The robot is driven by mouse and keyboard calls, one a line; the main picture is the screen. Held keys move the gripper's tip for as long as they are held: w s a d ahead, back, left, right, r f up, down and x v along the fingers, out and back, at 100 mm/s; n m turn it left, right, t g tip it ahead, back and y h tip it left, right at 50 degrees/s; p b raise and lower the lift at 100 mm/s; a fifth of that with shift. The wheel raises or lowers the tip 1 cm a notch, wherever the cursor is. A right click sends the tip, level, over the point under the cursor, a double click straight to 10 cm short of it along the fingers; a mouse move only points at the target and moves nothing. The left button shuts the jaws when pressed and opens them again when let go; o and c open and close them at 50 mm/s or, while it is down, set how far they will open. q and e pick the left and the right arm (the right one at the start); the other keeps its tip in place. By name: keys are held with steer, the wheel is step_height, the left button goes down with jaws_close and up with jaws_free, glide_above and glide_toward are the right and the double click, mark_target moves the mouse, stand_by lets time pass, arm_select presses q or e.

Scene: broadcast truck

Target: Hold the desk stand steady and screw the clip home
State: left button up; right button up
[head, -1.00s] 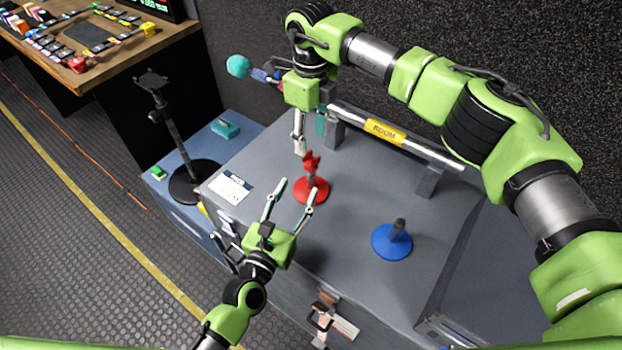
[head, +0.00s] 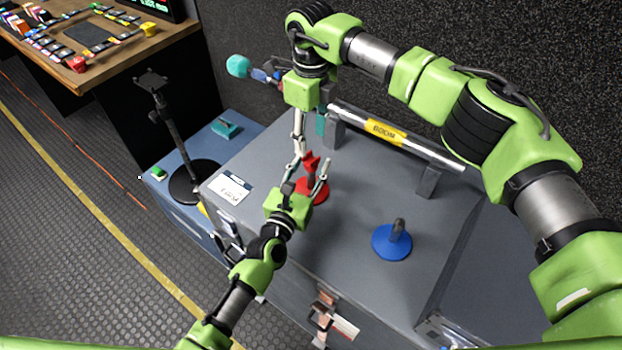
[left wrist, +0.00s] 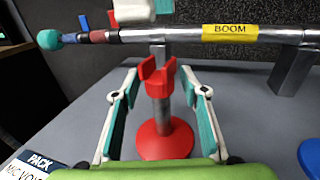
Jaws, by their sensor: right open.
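The red desk stand (head: 319,195) stands upright on the grey case, with a round base and a grey post. It also shows in the left wrist view (left wrist: 164,142). A red two-pronged clip (left wrist: 157,76) sits at the top of its post; how far it is screwed on I cannot tell. My left gripper (head: 306,172) is open, its fingers on either side of the post with gaps, touching nothing that I can see. My right gripper (head: 300,152) is open, pointing down just above and behind the clip; its tip shows at the wrist view's top edge.
A blue stand (head: 391,242) is to the right on the grey case (head: 340,262). A metal bar labelled BOOM (head: 430,152) crosses the back. A label card (head: 230,188) lies at left. A black stand (head: 190,180) is on the blue box beyond it.

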mark_target(311, 159)
arm_select(q)
jaws_close()
arm_select(e)
steer(key=shift+a+n, duration=0.2)
steer(key=shift+n, duration=1.2)
steer(key=shift+d+n, duration=0.2)
steer(key=shift+n, duration=0.7)
steer(key=shift+f, duration=4.05)
steer(key=c, duration=1.2)
steer(key=o, duration=1.2)
